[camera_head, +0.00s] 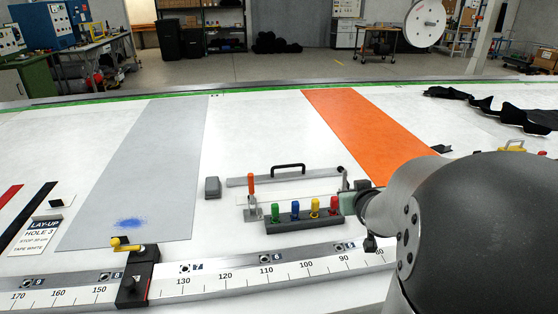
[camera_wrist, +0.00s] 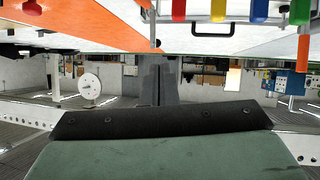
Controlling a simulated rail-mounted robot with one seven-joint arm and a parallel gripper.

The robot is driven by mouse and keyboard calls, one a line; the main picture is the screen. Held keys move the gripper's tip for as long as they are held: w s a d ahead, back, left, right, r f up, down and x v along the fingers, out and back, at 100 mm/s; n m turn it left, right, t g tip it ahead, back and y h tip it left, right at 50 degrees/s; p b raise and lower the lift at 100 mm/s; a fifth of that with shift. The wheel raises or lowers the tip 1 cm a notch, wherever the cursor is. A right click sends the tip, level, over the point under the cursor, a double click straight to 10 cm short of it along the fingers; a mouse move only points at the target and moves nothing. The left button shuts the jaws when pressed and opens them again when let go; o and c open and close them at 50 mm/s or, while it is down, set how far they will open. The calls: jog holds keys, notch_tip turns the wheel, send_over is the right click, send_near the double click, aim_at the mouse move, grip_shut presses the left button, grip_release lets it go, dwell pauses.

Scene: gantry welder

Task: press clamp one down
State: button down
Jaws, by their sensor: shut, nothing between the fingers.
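A toggle clamp with an upright orange handle (camera_head: 251,190) stands left of centre on the white table, at the left end of a clear strip. I take it for clamp one, though no label on it is readable. An orange handle also shows at the right edge of the upside-down wrist view (camera_wrist: 303,50). My gripper (camera_head: 346,182) is to the right of the clamp, apart from its handle, and partly hidden by my arm. In the wrist view its dark fingers (camera_wrist: 158,82) are together with nothing between them.
A dark block (camera_head: 305,224) holding blue, green, yellow and red pieces stands between clamp and gripper. Behind are a grey bar (camera_head: 240,182) and a black handle (camera_head: 287,168). A ruler rail (camera_head: 225,280) with a black stop (camera_head: 135,285) runs along the front. The grey strip (camera_head: 140,180) is mostly clear.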

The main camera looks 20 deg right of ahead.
jog(key=d+f+t+y+b, duration=0.1)
jog(key=d+f+t+b, duration=0.25)
jog(key=d, duration=0.25)
jog(key=p, duration=0.2)
send_near(346, 175)
jog(key=shift+n+t+y, duration=0.4)
jog(key=shift+t, duration=0.05)
jog(key=x, duration=0.6)
jog(key=shift+w+d+f, duration=0.25)
jog(key=shift+d+f, duration=0.05)
jog(key=shift+d, duration=0.15)
